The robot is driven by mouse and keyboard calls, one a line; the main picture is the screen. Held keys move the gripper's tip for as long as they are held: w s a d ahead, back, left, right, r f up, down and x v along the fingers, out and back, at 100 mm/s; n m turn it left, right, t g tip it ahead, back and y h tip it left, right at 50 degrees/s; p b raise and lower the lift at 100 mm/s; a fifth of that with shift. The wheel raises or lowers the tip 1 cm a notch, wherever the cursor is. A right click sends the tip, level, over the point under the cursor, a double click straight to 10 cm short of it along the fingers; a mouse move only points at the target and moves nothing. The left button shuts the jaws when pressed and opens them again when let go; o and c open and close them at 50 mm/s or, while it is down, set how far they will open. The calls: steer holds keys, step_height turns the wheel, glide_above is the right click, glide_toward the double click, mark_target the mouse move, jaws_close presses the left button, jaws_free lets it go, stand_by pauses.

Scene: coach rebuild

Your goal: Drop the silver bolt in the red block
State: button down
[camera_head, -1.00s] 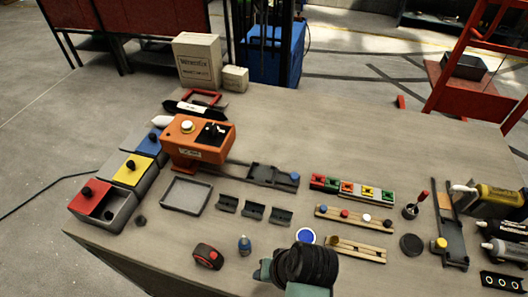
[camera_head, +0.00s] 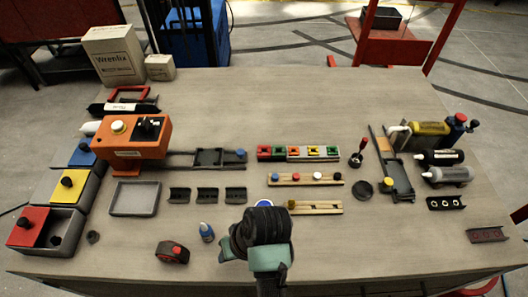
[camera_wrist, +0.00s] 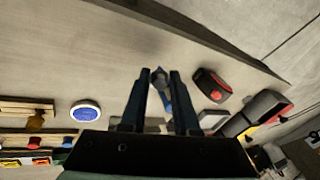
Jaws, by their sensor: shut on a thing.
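My gripper (camera_wrist: 160,76) points down over the front of the table. In the wrist view its two dark fingers are shut on a small grey piece, which looks like the silver bolt (camera_wrist: 158,77). The red block (camera_head: 278,153) sits in a row of coloured blocks near the table's middle, beyond my gripper.
A blue-topped disc (camera_wrist: 86,110), a small blue bottle (camera_head: 207,232) and a tape measure (camera_head: 172,252) lie near my gripper. Wooden racks (camera_head: 325,179) lie between it and the blocks. An orange box (camera_head: 135,138) stands left.

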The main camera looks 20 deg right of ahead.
steer(key=shift+r, duration=0.1)
step_height(320, 180, up, 4)
steer(key=p, duration=0.5)
steer(key=shift+r, duration=0.2)
